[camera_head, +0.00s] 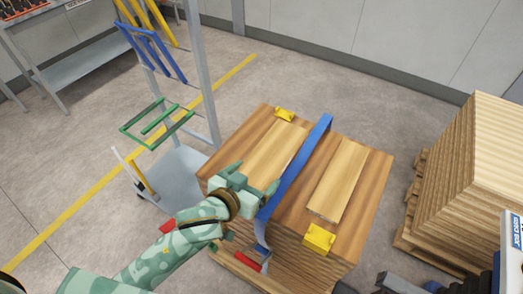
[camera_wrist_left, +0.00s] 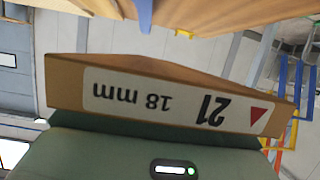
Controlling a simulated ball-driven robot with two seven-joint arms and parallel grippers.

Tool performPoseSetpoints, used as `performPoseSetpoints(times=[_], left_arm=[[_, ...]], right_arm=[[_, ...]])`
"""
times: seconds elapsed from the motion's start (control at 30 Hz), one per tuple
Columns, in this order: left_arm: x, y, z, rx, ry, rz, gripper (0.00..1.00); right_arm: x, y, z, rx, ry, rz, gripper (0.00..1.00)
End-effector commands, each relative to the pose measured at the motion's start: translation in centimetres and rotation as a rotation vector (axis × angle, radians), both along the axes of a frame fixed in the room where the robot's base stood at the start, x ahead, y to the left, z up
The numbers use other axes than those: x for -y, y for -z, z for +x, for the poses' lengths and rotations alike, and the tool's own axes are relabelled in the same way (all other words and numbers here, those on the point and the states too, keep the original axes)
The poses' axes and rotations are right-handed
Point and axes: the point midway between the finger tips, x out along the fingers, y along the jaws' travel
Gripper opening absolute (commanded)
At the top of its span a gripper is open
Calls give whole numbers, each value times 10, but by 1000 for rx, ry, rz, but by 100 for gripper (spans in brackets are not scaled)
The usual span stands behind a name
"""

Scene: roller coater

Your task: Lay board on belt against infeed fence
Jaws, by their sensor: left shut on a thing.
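A pale wooden board (camera_head: 275,148) lies along the left part of the top of a wooden stack (camera_head: 375,180), left of a blue strap. My left gripper (camera_head: 250,183) is at the near end of this board and shut on it. In the left wrist view the board's end (camera_wrist_left: 70,92) fills the middle, with a white label reading "21" and "18 mm" upside down. A second pale board (camera_head: 338,180) lies on the stack right of the strap. My right gripper does not show. I cannot make out the belt or the infeed fence.
A rack with green (camera_head: 157,122) and blue frames stands left. Another wood stack (camera_head: 475,165) stands right. Floor between rack and wall is clear.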

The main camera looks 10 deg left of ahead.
Motion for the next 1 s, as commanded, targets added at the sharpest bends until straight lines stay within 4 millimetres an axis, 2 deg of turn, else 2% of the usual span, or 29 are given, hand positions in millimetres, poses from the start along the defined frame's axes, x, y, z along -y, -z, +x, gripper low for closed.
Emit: performPoseSetpoints(times=[0.07,0.37,0.47,0.73,0.83,1.0], left_arm=[[3,-7,2,6,12,-3,53],[1,-5,5,5,13,-2,53],[-4,2,20,7,13,2,53],[-30,39,94,5,11,4,53],[-34,64,108,1,11,0,53],[-39,82,125,3,12,-1,53]], right_arm=[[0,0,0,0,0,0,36],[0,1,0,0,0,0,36],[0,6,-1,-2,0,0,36],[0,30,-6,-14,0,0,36],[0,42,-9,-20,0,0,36],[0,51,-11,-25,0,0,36]])
